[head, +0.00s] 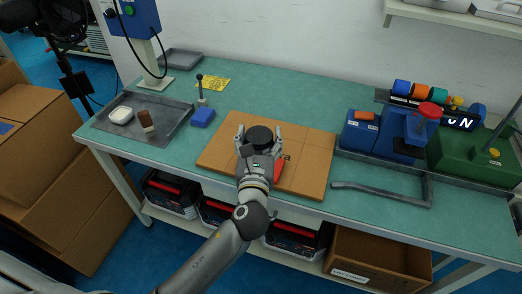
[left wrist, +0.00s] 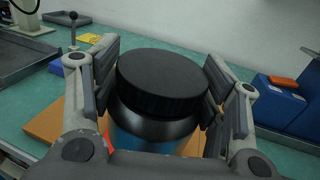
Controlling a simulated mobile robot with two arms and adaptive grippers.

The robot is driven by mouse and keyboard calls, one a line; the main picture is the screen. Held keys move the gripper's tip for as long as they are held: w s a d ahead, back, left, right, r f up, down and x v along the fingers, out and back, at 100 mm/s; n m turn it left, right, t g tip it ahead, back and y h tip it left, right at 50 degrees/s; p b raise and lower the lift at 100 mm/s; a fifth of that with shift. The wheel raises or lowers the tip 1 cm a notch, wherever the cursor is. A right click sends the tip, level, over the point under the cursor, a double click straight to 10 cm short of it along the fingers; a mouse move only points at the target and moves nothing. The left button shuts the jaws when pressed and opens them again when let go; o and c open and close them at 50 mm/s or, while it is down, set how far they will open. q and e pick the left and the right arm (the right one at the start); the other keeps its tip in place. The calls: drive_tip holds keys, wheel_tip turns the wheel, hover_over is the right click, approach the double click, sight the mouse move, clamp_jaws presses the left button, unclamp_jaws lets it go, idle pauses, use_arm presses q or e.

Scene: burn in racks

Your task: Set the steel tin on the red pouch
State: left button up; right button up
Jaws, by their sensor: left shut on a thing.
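The steel tin (head: 259,134) is a round dark can with a wide black lid. It stands upright between the fingers of my left gripper (head: 259,142), which is shut on it over the brown board. In the left wrist view the tin (left wrist: 155,128) fills the middle, with a finger pressed on each side. The red pouch (head: 280,169) lies on the board, mostly hidden by my gripper and wrist. Whether the tin touches the pouch or the board cannot be told, as its base is hidden. My right gripper is not in view.
The brown board (head: 312,160) lies on the green bench. A grey tray (head: 158,133) with a white dish and a brown item is at left. A blue block with a lever (head: 203,115) stands behind. Blue and green machines (head: 385,137) stand at right.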

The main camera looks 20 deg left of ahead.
use_arm(q)
drive_tip(key=w+f, duration=0.2)
drive_tip(key=f, duration=0.1)
drive_tip(key=w+f+b, duration=0.1)
drive_tip(key=shift+a+f, duration=0.2)
drive_tip(key=shift+a, duration=0.15)
drive_tip(key=shift+w+a+f, duration=0.1)
drive_tip(key=shift+w+f, duration=0.3)
drive_tip(key=shift+w+f+b, duration=0.2)
drive_tip(key=shift+f+b, duration=0.3)
drive_tip(key=shift+f, duration=1.2)
drive_tip(key=shift+f, duration=0.15)
drive_tip(key=o, duration=1.4)
